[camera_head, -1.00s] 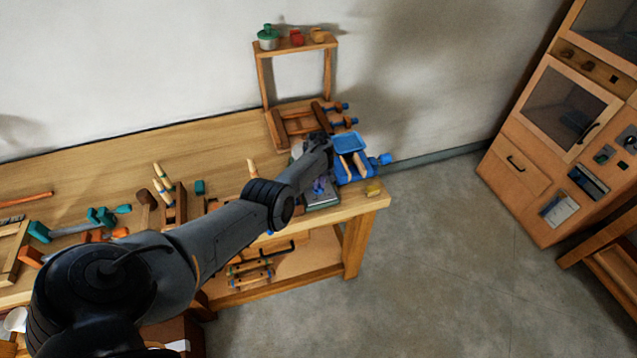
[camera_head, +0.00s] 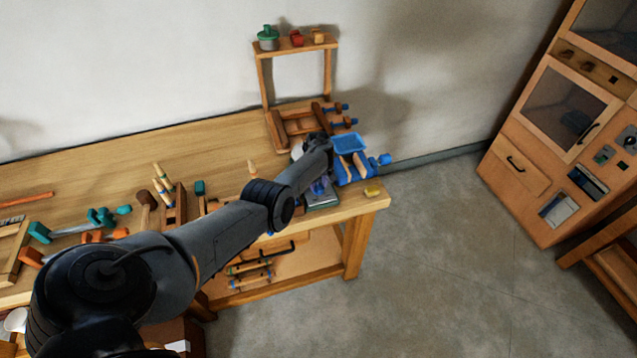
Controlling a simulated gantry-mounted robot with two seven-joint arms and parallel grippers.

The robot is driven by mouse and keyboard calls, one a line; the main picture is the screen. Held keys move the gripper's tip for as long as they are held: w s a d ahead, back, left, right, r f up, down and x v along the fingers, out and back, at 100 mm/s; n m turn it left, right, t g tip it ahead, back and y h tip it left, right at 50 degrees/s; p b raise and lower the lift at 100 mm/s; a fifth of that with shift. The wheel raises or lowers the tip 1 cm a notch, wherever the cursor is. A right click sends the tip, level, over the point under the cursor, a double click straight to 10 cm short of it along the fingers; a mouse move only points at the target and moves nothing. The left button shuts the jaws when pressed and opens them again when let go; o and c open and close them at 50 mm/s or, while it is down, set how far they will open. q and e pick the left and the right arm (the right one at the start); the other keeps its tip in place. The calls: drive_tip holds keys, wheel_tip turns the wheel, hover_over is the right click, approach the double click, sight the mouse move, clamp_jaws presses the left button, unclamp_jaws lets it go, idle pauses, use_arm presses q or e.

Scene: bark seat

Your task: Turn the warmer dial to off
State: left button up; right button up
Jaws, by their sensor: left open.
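A small grey box-like unit (camera_head: 323,204), which may be the warmer, sits near the front right of the wooden workbench. My left arm reaches across the bench from the left. My left gripper (camera_head: 320,186) points down at this unit and is open, with its fingers small and dark against it. I cannot make out the dial; the wrist and gripper cover much of the unit. Whether the fingers touch anything is too small to tell. My right gripper is not in view.
A blue tray (camera_head: 347,143) and blue-handled tools stand just right of the gripper. A wooden rack (camera_head: 295,45) stands behind. Several tools lie at left. A wooden cabinet (camera_head: 550,140) stands far right, with clear floor between.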

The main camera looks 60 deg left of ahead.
sight(318, 186)
use_arm(q)
wheel_tip(318, 186, up, 11)
drive_tip(key=p, duration=0.3)
drive_tip(key=shift+f+p, duration=0.15)
drive_tip(key=shift+p, duration=0.25)
